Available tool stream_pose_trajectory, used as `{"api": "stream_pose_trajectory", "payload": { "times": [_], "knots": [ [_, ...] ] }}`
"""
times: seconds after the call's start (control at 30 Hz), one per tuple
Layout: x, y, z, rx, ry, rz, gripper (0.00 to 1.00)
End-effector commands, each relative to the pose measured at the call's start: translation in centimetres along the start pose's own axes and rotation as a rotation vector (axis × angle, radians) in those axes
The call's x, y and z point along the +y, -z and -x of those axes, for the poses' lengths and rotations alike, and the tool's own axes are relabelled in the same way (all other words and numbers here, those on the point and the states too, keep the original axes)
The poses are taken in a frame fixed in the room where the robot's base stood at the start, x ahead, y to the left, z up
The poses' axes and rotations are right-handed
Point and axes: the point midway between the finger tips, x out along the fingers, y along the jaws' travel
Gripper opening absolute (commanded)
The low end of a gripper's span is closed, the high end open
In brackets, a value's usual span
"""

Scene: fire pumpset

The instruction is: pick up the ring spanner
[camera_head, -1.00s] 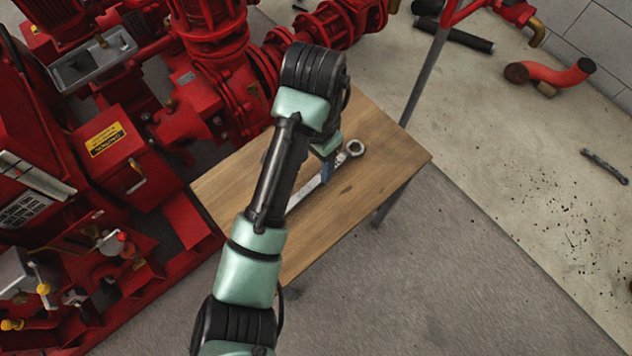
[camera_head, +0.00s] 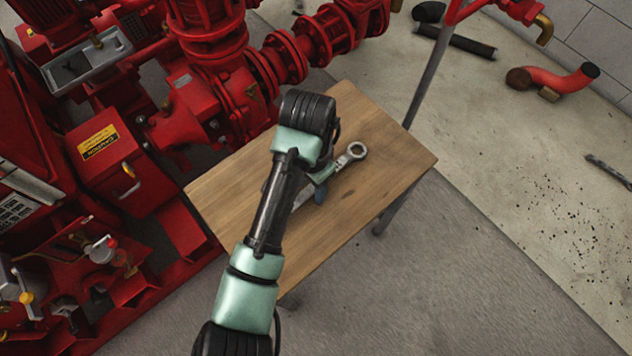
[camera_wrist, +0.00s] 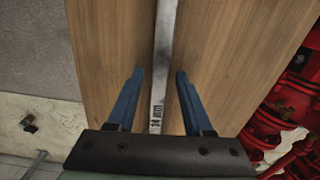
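The ring spanner (camera_head: 356,151) is a long silver tool lying on a wooden table (camera_head: 220,190). In the head view its ring end shows to the right of my arm, and my arm hides part of its shank. In the wrist view the spanner's shank (camera_wrist: 160,70) runs up the picture between the two blue fingers, with "34 mm" marked on it. My gripper (camera_wrist: 160,72) is open, with one finger on each side of the shank and a visible gap to each. In the head view a blue finger of my gripper (camera_head: 320,195) shows beside the shank.
Red pump machinery (camera_head: 230,100) stands close along the table's left and far sides. A grey post (camera_head: 428,75) rises by the far right corner. A red pipe elbow (camera_head: 560,79) and a black pipe (camera_head: 456,41) lie on the floor. The table's right part is bare.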

Motion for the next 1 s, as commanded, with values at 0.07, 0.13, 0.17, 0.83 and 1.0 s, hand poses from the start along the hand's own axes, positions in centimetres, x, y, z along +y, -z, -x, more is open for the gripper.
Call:
{"api": "stream_pose_trajectory", "payload": {
  "times": [0.07, 0.13, 0.17, 0.83, 1.0],
  "knots": [
    [0.01, 0.01, 0.02, 0.0, 0.0, 0.0, 0.35],
    [0.01, 0.01, 0.03, 0.0, 0.0, 0.0, 0.22],
    [0.01, 0.02, 0.03, 0.0, 0.0, 0.0, 0.17],
    [0.02, 0.03, 0.05, 0.0, 0.0, -0.001, 0.0],
    [0.02, 0.03, 0.06, 0.0, 0.0, -0.001, 0.0]
  ]
}}
